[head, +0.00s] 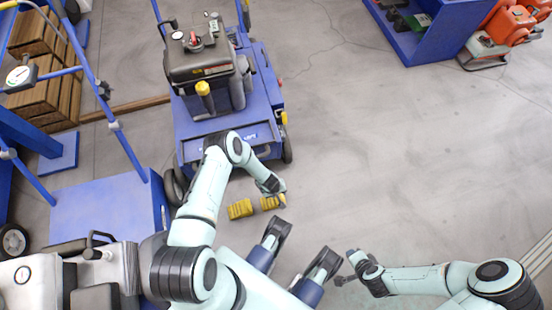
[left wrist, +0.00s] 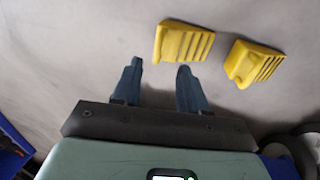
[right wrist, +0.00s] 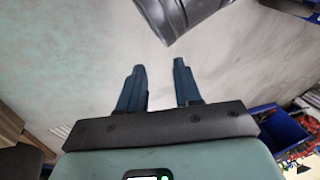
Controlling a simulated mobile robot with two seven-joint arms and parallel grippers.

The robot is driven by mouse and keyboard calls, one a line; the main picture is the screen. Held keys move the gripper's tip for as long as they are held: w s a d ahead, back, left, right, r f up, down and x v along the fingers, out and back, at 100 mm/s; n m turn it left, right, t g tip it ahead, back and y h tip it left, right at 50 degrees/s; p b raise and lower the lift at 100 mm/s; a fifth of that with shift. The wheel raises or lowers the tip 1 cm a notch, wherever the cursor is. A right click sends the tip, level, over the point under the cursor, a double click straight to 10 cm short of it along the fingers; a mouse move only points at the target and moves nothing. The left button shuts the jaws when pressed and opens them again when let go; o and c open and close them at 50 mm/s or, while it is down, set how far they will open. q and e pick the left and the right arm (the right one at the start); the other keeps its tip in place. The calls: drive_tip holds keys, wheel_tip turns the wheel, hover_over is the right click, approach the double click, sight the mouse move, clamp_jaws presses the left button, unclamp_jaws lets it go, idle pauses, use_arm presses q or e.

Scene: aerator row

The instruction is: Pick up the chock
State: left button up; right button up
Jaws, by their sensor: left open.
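Two yellow ribbed chocks lie on the grey floor in front of the blue wheeled machine. In the head view one chock (head: 240,209) is at the left, and the other chock (head: 269,203) is partly covered by my left gripper's wrist. In the left wrist view one chock (left wrist: 183,42) is beyond and right of the fingers, and the other chock (left wrist: 254,63) is farther right. My left gripper (left wrist: 158,80) is open and empty, apart from both chocks. My right gripper (right wrist: 160,85) is open and empty, well to the right of the chocks.
The blue machine (head: 215,125) with its black engine stands just behind the chocks. Another blue cart (head: 105,215) is at the left, with wooden crates (head: 42,95) beyond. A blue shelf unit (head: 432,40) and orange machines (head: 510,30) stand far right. The floor at right is clear.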

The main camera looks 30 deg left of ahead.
sight(282, 197)
use_arm(q)
drive_tip(key=f+b, duration=0.1)
drive_tip(key=f, duration=0.1)
drive_tip(key=w+f+b, duration=0.1)
drive_tip(key=f, duration=0.2)
drive_tip(key=d+f+b, duration=0.1)
drive_tip(key=f+b, duration=0.1)
drive_tip(key=f, duration=0.1)
drive_tip(key=shift+w+f, duration=0.1)
drive_tip(key=shift+w, duration=0.1)
drive_tip(key=shift+w+f, duration=0.1)
drive_tip(key=shift+f, duration=0.1)
clamp_jaws()
use_arm(e)
drive_tip(key=s+d+f+g, duration=0.1)
drive_tip(key=s+f+g, duration=0.1)
drive_tip(key=s+f, duration=0.4)
drive_tip(key=shift+s+d+f+m+g, duration=0.3)
drive_tip(key=shift+d+f, duration=0.1)
drive_tip(key=shift+f, duration=0.3)
